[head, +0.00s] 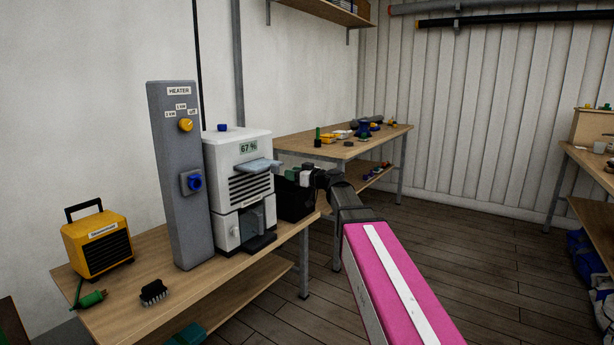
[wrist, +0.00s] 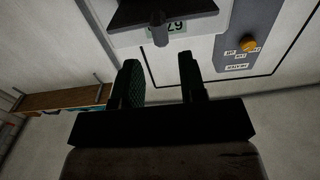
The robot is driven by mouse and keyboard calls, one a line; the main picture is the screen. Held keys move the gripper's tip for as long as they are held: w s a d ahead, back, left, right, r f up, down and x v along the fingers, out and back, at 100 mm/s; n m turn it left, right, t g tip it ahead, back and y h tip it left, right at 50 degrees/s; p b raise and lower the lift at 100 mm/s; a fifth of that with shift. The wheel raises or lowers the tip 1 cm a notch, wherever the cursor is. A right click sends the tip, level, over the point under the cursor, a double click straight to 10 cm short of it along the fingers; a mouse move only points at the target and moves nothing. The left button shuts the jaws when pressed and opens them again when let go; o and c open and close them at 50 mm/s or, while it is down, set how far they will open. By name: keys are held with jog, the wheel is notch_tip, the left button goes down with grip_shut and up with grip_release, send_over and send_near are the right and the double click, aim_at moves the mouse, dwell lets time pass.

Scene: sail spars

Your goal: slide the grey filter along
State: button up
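The grey filter (head: 258,166) is a flat blue-grey plate that sticks out of the front of the white dehumidifier (head: 224,150), just below its 67 % display. In the wrist view the filter (wrist: 165,10) shows as a dark plate at the top, with a short peg-like handle (wrist: 158,30). My gripper (head: 287,173) is just right of the filter in the head view. In the wrist view my gripper (wrist: 159,68) has its two fingers apart and nothing between them. The handle lies beyond the fingertips, roughly in line with the gap. The filter's inner part is hidden in the machine.
A grey heater panel (head: 176,180) with yellow and blue knobs stands left of the dehumidifier. A yellow box (head: 97,245), a green tool (head: 91,299) and a black brush (head: 153,292) are on the bench (head: 205,290).

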aim_at(279, 170)
jog(key=x, duration=0.8)
jog(key=shift+w, duration=0.1)
jog(key=shift+c, duration=0.3)
grip_shut()
